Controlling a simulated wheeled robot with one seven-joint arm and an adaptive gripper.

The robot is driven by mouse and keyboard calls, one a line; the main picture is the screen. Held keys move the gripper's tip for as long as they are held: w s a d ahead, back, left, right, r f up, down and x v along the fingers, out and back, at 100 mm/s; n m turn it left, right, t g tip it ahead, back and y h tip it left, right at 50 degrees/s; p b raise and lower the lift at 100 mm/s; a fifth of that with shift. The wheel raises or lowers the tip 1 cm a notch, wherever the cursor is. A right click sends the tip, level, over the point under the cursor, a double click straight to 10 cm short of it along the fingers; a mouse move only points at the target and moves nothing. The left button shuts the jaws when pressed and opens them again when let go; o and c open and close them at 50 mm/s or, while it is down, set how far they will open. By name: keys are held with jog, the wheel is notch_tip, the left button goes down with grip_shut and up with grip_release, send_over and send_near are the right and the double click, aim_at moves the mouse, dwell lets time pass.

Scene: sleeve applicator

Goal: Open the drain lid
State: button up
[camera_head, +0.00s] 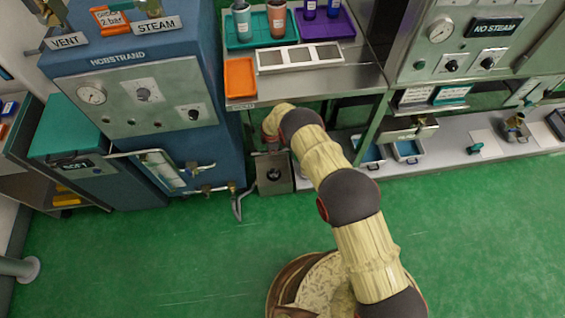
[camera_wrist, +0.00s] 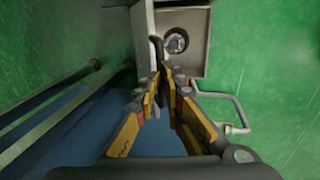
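The drain box (camera_wrist: 193,62) is a small grey metal box low on the floor, and a round drain opening (camera_wrist: 176,41) shows inside it in the wrist view. The drain box also shows in the head view (camera_head: 273,184), beside the blue machine. A grey panel (camera_wrist: 143,32), which looks like the raised drain lid, stands along the box's left side. A dark handle (camera_wrist: 156,48) runs from it towards my fingers. My gripper (camera_wrist: 161,80) has its yellow fingers drawn close together, apparently shut on that handle. The exact contact is dark and small; in the head view my arm hides the fingertips.
The blue machine (camera_head: 137,95) with pipes and valves stands left of the drain. A steel bench (camera_head: 300,88) with trays overhangs on the right. A bent grey pipe (camera_wrist: 238,112) runs close to the box. Green floor (camera_head: 180,255) is clear in front.

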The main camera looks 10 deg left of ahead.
jog(key=shift+o, duration=1.4)
jog(key=x, duration=0.4)
jog(key=shift+s, duration=0.3)
jog(key=shift+o, duration=0.4)
jog(key=shift+w+d+r, duration=0.1)
jog(key=shift+w+r, duration=0.1)
jog(key=shift+r, duration=0.1)
jog(key=shift+o, duration=0.3)
jog(key=shift+d+r, duration=0.15)
jog(key=shift+r, duration=0.2)
jog(key=shift+s, duration=0.2)
